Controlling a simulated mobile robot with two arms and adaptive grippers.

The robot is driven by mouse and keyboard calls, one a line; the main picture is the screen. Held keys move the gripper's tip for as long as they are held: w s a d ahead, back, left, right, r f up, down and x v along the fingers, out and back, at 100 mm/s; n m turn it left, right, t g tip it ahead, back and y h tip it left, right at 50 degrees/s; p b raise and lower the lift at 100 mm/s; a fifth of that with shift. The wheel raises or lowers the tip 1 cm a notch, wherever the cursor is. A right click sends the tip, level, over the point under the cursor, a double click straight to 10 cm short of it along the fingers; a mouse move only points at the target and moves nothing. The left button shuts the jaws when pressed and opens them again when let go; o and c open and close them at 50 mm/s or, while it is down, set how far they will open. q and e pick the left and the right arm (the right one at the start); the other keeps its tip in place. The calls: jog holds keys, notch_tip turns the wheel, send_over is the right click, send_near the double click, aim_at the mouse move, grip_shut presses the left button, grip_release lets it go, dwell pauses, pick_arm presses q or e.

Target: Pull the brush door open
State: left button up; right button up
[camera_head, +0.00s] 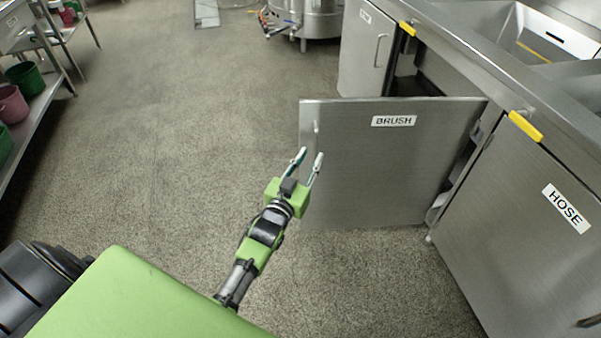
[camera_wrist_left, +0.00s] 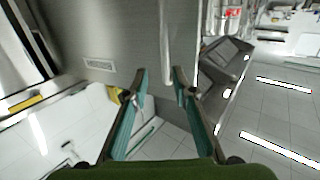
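The brush door (camera_head: 375,165) is a grey steel panel with a BRUSH label (camera_head: 394,121). It stands swung well out from the cabinet, hinged on its right side. Its bar handle (camera_head: 316,128) is near the free left edge and also shows in the left wrist view (camera_wrist_left: 165,45). My left gripper (camera_head: 309,158) is open in front of the door's lower left part, near the handle. In the left wrist view its two teal fingers (camera_wrist_left: 159,75) are apart, with the handle's end just ahead between the tips. My right gripper is not in view.
A closed HOSE door (camera_head: 520,225) is right of the brush door. Another closed cabinet door (camera_head: 367,50) is beyond the opening. Yellow tabs (camera_head: 525,126) stick out along the counter. A shelf with buckets (camera_head: 25,78) stands far left. The floor left of the door is clear.

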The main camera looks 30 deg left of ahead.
pick_arm(q)
jog(key=s, duration=0.6)
jog(key=shift+s, duration=0.35)
jog(key=shift+d, duration=0.1)
